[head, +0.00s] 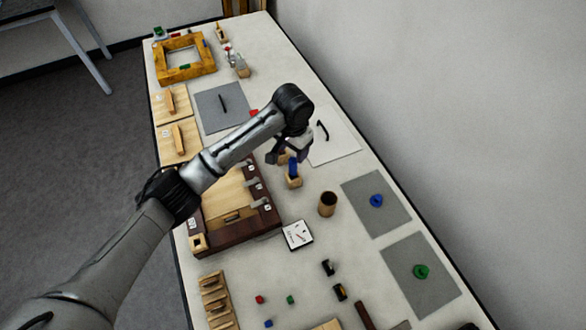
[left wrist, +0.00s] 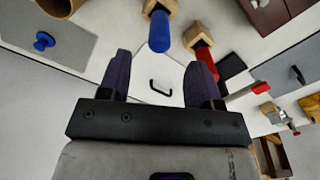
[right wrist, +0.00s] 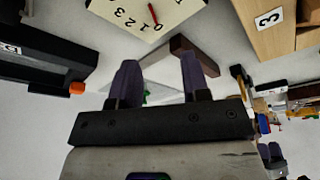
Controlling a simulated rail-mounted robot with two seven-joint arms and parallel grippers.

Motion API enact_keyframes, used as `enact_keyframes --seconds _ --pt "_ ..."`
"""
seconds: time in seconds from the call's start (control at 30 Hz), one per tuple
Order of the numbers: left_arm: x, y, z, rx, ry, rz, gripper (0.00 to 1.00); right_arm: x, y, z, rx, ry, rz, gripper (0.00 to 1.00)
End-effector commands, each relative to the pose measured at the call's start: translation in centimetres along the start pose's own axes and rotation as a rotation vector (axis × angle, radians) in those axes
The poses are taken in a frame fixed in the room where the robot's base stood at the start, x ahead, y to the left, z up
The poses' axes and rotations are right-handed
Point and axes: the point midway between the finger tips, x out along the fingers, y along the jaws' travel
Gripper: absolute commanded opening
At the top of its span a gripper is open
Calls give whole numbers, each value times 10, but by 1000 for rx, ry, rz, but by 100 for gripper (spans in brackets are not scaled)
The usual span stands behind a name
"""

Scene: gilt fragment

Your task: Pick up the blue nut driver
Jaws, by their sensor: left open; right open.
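The blue nut driver (head: 292,167) stands with its blue handle up in a small wooden block (head: 293,181) near the middle of the table. In the left wrist view its blue handle (left wrist: 159,32) points toward me, beyond the fingertips and between their lines. My left gripper (head: 288,154) is open and empty, close above the handle; it also shows in the left wrist view (left wrist: 159,72). Whether a finger touches the handle cannot be told. My right gripper (right wrist: 160,75) is open with nothing between its fingers. It is not seen in the head view.
A second wooden block (left wrist: 200,36) with a red-handled tool (left wrist: 206,58) is close beside the driver's block. A brown cup (head: 328,204), a dial card (head: 297,235) and a dark-framed wooden board (head: 235,238) are nearby. A grey mat (head: 365,216) holds a blue knob-like piece (head: 376,200).

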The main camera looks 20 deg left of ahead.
Motion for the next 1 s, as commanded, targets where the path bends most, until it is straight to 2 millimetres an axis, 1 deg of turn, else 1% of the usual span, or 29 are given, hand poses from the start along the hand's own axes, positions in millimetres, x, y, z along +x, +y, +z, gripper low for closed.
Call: enact_keyframes --seconds 0.03,0.1,0.2,0.47,0.7,0.8,1.0 --pt "9 0 1 0 -2 -1 58 1 0 1 -1 0 1 43" --pt "19 0 0 -1 -1 -1 58 2 1 1 -3 -1 2 43" --pt "28 0 0 -1 0 -1 58 3 2 1 -5 -1 4 43" --pt "41 0 0 0 0 -1 58 4 2 2 -7 -2 5 43" --pt "72 1 -2 1 0 -1 58 8 1 3 -5 -2 4 43" --pt "82 0 -2 1 0 -1 58 9 1 3 -3 -2 3 43" --pt "88 0 -2 1 3 -1 58 9 0 3 0 -1 0 43"
